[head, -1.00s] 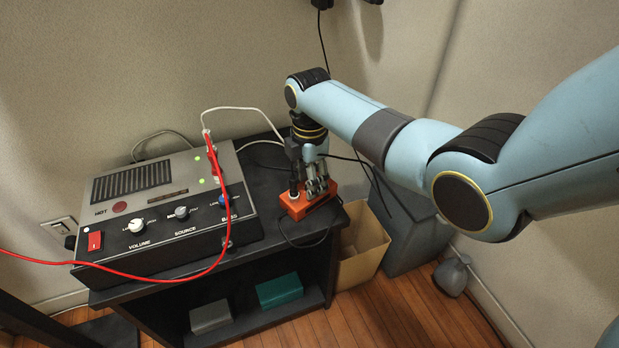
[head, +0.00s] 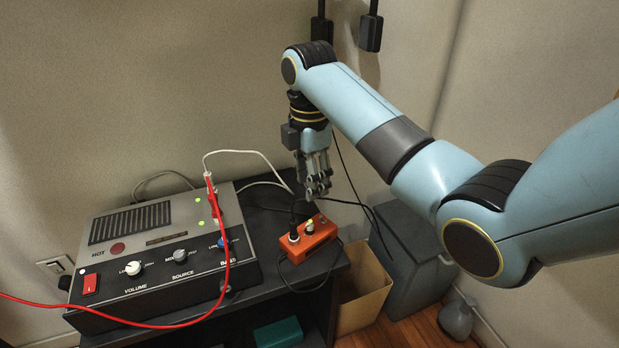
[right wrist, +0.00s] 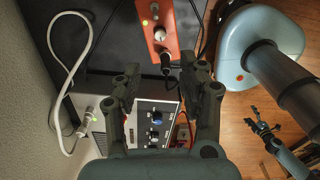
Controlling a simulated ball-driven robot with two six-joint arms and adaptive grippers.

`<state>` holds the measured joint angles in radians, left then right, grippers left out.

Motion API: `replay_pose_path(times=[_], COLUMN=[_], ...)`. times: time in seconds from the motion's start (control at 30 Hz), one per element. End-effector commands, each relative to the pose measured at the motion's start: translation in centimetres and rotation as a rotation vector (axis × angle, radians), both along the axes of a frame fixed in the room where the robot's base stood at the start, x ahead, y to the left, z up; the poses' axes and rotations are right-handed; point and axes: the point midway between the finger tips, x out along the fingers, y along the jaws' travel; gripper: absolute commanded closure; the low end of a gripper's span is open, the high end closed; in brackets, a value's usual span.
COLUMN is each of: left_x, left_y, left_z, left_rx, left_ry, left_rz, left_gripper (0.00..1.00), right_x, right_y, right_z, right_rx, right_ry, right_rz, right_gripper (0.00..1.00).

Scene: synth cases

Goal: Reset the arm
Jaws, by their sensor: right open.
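My right gripper (head: 318,192) is open and empty, pointing down in the air above the orange pedal box (head: 326,233). Its two spread fingers also show in the right wrist view (right wrist: 162,80), with nothing between them. The pedal box, with a pale knob, a lit light and a black plug, sits at the right end of the dark shelf (head: 268,213). It shows at the top of the right wrist view (right wrist: 158,12). Another small gripper (right wrist: 260,122), seemingly my left, is low at the right there, over the wooden floor; its jaws are too small to judge.
A grey amplifier (head: 165,255) with knobs, lit green lights and a red cable (head: 228,262) fills the shelf's left. A tan bin (head: 362,300) and a grey bin (head: 410,258) stand right of the shelf. Two black plugs (head: 371,32) hang near the wall. Free air surrounds the right gripper.

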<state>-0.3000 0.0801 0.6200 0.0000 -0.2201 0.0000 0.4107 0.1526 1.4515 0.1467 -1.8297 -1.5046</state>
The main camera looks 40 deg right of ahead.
Motion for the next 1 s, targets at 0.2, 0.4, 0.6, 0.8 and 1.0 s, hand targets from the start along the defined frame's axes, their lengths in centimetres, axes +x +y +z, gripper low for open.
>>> replay_pose_path(times=[0.2, 0.4, 0.6, 0.8, 1.0], left_x=[0.0, 0.0, 0.1, 0.1, 0.1], left_y=[0.0, 0.0, -0.1, -0.1, -0.1], left_z=[0.0, 0.0, 0.0, 0.0, 0.0], left_rx=[0.0, 0.0, -0.001, -0.001, -0.001], left_ry=[0.0, 0.0, 0.0, -0.001, -0.001], left_rz=[0.0, 0.0, 0.0, 0.0, 0.0], left_gripper=[0.12, 0.12, 0.12, 0.12, 0.12], right_x=[0.0, 0.0, -2.3, -12.6, -25.1], right_y=[0.0, 0.0, 0.2, 0.6, 0.4], right_z=[0.0, 0.0, -2.3, -12.0, -23.7], right_rx=[0.0, 0.0, 0.002, 0.009, -0.047], right_ry=[0.0, -0.001, 0.05, 0.267, 0.366], right_rz=[0.0, 0.0, 0.001, -0.022, -0.24], right_gripper=[0.58, 0.58, 0.58, 0.58, 0.58])
